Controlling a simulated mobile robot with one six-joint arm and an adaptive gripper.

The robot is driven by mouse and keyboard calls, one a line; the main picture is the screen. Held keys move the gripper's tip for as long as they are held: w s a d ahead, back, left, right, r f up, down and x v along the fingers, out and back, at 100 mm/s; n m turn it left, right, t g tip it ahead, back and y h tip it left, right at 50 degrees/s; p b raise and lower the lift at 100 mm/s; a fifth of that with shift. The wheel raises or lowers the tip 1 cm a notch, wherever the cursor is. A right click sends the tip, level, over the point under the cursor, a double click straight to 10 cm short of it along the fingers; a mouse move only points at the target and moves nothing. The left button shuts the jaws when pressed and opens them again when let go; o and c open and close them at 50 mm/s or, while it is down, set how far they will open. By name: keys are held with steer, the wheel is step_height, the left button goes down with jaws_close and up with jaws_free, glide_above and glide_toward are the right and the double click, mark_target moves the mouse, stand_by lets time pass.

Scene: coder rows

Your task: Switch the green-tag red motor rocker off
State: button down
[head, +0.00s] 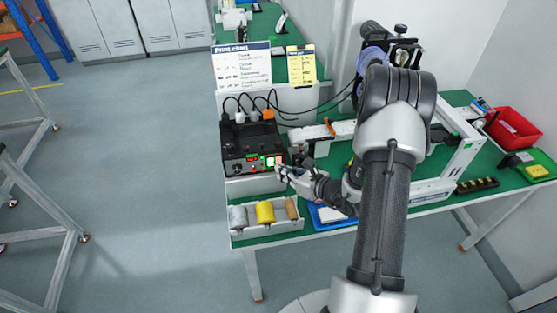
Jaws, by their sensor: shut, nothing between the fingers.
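A black control box (236,142) stands at the left end of the green bench, with plugs and cables on top. Its front face carries a small red readout, a bright green-lit patch (270,161) and knobs. The red motor rocker and its green tag are too small to tell apart, and I cannot tell the rocker's position. My gripper (281,171) is shut and empty, at the right end of the box's front face, just right of and below the green-lit patch. I cannot tell whether it touches the box. My gripper and arm may hide part of that face.
A white tray (238,234) with grey, yellow and brown spools lies in front of the box. A blue tray (322,222) is beneath my arm. A white conveyor frame, a red bin (515,128) and a sign board (241,68) stand around.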

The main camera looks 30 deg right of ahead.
steer(key=shift+w, duration=0.1)
steer(key=shift+w+d, duration=0.15)
steer(key=shift+w, duration=0.15)
steer(key=shift+w+r, duration=0.1)
steer(key=shift+w, duration=0.2)
stand_by(0.9)
steer(key=shift+s, duration=0.1)
steer(key=shift+s+b, duration=0.35)
steer(key=shift+s, duration=0.3)
steer(key=shift+s+a+f+b, duration=0.15)
steer(key=shift+s+a+b, duration=0.1)
steer(key=shift+s, duration=0.55)
steer(key=shift+s+a+f+b, duration=0.2)
steer(key=shift+s+a, duration=0.1)
steer(key=shift+s, duration=0.5)
steer(key=shift+s+a+f+b, duration=0.15)
steer(key=shift+s+a, duration=0.1)
steer(key=shift+s, duration=0.55)
